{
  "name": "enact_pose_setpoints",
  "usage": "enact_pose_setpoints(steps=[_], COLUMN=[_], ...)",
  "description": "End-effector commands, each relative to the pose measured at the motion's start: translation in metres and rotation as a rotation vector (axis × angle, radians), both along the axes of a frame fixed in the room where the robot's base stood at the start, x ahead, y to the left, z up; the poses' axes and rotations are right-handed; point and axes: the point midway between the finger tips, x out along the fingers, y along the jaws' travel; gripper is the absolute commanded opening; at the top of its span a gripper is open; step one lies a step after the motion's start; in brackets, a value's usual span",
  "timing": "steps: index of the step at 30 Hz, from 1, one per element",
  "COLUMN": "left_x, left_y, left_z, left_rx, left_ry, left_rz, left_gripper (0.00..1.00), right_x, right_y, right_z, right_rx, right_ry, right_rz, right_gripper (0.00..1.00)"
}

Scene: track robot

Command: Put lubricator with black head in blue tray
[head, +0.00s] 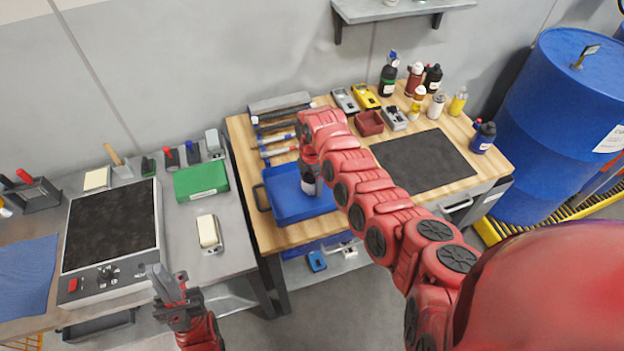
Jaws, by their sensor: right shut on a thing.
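The blue tray (283,205) lies on the wooden bench, left of its middle. My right arm reaches over the bench from the lower right. My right gripper (309,163) points down over the tray's right part, shut on a dark bottle, the lubricator (309,184), with a white label. The bottle looks upright; its head is hidden by the gripper. I cannot tell whether its base touches the tray floor. My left gripper (174,283) is open and empty, in front of the grey table at the lower left.
Several bottles (414,78) stand at the bench's back right, near a dark red bin (369,123) and a black mat (425,160). Tools lie behind the tray. A green box (201,181) sits on the grey table. A blue barrel (555,120) stands at right.

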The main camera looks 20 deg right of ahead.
Motion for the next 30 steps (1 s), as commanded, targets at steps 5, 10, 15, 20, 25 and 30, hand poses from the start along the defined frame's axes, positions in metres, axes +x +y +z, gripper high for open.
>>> enact_pose_setpoints(steps=[5, 10, 15, 20, 25, 30], left_x=[0.000, 0.000, 0.000, 0.000, 0.000, 0.000], left_y=[0.000, 0.000, 0.000, 0.000, 0.000, 0.000], left_z=[-0.001, -0.002, -0.002, -0.002, -0.003, -0.014], left_rx=[0.000, 0.000, 0.000, 0.000, 0.000, 0.000], left_ry=[0.000, 0.000, 0.000, 0.000, 0.000, 0.000], left_rz=[0.000, 0.000, 0.000, 0.000, 0.000, 0.000], left_gripper=[0.00, 0.00, 0.00, 0.00, 0.00, 0.00], right_x=[0.000, 0.000, 0.000, 0.000, 0.002, 0.002], right_y=[0.001, 0.001, 0.001, 0.001, 0.001, 0.001], right_z=[0.000, -0.003, -0.003, -0.003, 0.004, 0.026], right_rx=[0.000, 0.000, 0.000, 0.000, 0.000, 0.002], right_ry=[-0.002, -0.001, -0.001, -0.001, -0.006, -0.010], right_rz=[0.000, 0.000, 0.000, 0.000, 0.000, -0.003], right_gripper=[0.00, 0.79, 1.00, 1.00, 1.00, 1.00])
